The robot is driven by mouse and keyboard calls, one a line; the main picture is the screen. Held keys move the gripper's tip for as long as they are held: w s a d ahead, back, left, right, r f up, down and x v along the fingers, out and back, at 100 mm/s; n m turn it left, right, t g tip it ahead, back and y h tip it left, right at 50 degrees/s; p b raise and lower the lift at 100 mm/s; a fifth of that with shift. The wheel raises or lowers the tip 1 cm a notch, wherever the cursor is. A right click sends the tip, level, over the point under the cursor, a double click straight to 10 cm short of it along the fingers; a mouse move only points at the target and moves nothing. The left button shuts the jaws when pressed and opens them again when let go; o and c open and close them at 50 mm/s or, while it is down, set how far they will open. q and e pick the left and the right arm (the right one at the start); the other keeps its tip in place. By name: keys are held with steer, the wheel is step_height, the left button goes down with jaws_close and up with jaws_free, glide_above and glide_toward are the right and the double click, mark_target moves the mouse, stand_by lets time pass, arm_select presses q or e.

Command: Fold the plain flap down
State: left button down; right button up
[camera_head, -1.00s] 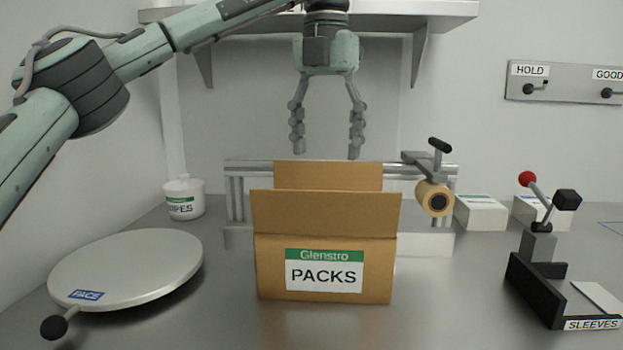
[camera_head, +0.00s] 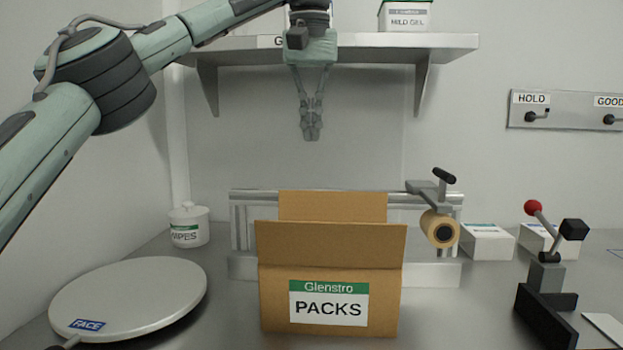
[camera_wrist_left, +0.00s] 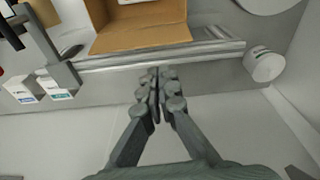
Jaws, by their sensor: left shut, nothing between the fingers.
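An open brown cardboard box labelled PACKS (camera_head: 275,305) stands on the bench in the head view. Its near flap (camera_head: 330,243) and far flap (camera_head: 332,207) both stand up, and neither shows print. I cannot tell which one is the plain flap. My left gripper (camera_head: 311,135) is shut and empty, pointing down above the far side of the box, clear of it. In the left wrist view the shut fingertips (camera_wrist_left: 157,80) show beside a metal rail, with part of the box (camera_wrist_left: 140,38) beyond. My right gripper is out of view.
A tape roll (camera_head: 440,229) hangs on a metal rail frame (camera_head: 243,265) behind the box. A round platform (camera_head: 130,300) lies left. A lever stand (camera_head: 545,285) stands right. A shelf (camera_head: 350,50) is overhead. The wipes tub (camera_head: 189,225) is at back left.

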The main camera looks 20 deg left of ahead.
arm_select(q)
steer(key=m, duration=0.1)
glide_above(332, 210)
steer(key=a, duration=0.4)
step_height(332, 210, down, 10)
steer(key=shift+w+a+r, duration=0.15)
steer(key=shift+w, duration=0.3)
